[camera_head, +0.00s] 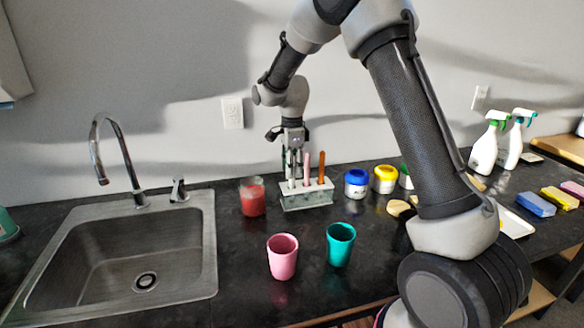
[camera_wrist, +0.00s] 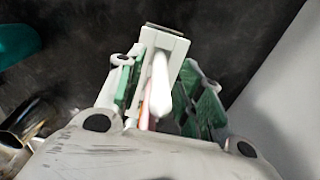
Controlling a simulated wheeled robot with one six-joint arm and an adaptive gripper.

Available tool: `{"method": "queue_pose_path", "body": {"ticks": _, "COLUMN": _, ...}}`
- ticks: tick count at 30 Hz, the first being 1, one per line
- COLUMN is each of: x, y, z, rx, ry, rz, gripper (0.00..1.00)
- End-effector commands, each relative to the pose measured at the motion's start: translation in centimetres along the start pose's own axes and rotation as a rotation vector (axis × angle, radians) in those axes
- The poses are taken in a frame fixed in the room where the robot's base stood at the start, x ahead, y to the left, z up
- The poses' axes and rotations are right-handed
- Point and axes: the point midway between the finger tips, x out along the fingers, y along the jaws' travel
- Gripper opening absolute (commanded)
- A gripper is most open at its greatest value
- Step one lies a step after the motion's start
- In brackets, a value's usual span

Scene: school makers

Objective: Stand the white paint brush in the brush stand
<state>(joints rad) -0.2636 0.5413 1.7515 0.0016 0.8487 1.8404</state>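The grey-white brush stand (camera_head: 308,201) is on the dark counter near the back wall, and its pale block (camera_wrist: 176,40) shows in the wrist view. A pink brush (camera_head: 306,168) and an orange-brown brush (camera_head: 321,166) stand upright in it. The white paint brush (camera_wrist: 160,85) is at the stand's left end, upright as far as I can see, partly hidden by my gripper in the head view. My gripper (camera_head: 292,160) points down over that end. In the wrist view its green-padded fingers are apart on either side of the white brush, with gaps visible.
A jar of red liquid (camera_head: 252,199) stands close left of the stand. Blue (camera_head: 356,182) and yellow (camera_head: 385,179) paint pots stand to the right. Pink (camera_head: 282,257) and teal (camera_head: 340,244) cups stand in front. A sink (camera_head: 130,250) is at left.

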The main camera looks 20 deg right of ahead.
Motion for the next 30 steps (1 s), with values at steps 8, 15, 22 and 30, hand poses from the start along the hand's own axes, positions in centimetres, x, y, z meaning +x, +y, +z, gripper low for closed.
{"method": "queue_pose_path", "body": {"ticks": 8, "x": -3.7, "y": -0.1, "z": 0.0, "rx": 0.0, "ry": -0.001, "rz": -0.005, "gripper": 0.37}}
{"method": "queue_pose_path", "body": {"ticks": 15, "x": -9.0, "y": -0.1, "z": 0.0, "rx": 0.0, "ry": -0.001, "rz": -0.004, "gripper": 0.37}}
{"method": "queue_pose_path", "body": {"ticks": 22, "x": -11.7, "y": 0.0, "z": 0.0, "rx": -0.008, "ry": 0.0, "rz": 0.0, "gripper": 0.37}}
{"method": "queue_pose_path", "body": {"ticks": 30, "x": -10.3, "y": 1.1, "z": -0.3, "rx": -0.464, "ry": 0.001, "rz": 0.022, "gripper": 0.37}}
